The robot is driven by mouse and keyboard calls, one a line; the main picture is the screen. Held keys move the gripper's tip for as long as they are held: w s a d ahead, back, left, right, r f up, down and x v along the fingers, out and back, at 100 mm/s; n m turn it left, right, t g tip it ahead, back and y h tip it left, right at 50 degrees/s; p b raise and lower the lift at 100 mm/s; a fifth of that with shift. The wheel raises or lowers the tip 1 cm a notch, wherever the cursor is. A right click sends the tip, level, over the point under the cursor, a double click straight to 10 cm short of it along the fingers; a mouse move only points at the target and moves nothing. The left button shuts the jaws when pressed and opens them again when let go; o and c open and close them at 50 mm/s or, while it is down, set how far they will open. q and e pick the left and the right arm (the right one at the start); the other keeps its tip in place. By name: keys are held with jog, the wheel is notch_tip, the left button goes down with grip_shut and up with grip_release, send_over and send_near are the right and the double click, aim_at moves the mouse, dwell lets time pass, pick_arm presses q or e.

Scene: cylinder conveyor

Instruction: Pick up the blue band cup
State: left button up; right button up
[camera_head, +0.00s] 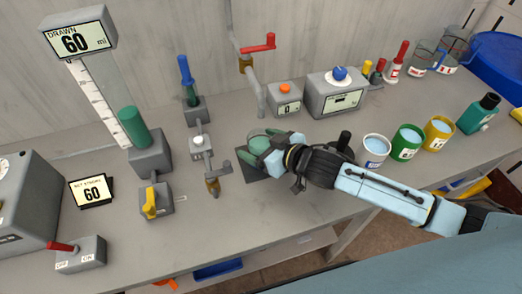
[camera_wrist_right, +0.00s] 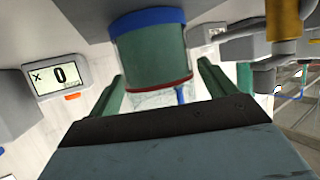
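A cup with a wide blue band (camera_wrist_right: 148,18) shows upside down in the right wrist view, with a teal body and a thin red line. In the head view, a clear greenish cup (camera_head: 257,143) stands on a dark square pad (camera_head: 258,173); its band is hidden there. My right gripper (camera_head: 262,148) is at this cup with its green fingers spread on either side. In the wrist view, a small gap shows by the right finger; contact on the left is unclear. My left gripper is not in view.
A tap with a grey handle (camera_head: 212,182) stands close left of the pad.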

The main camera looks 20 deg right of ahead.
jog(key=c, duration=0.9)
jog(key=shift+c, duration=0.5)
jog(key=shift+r, duration=0.15)
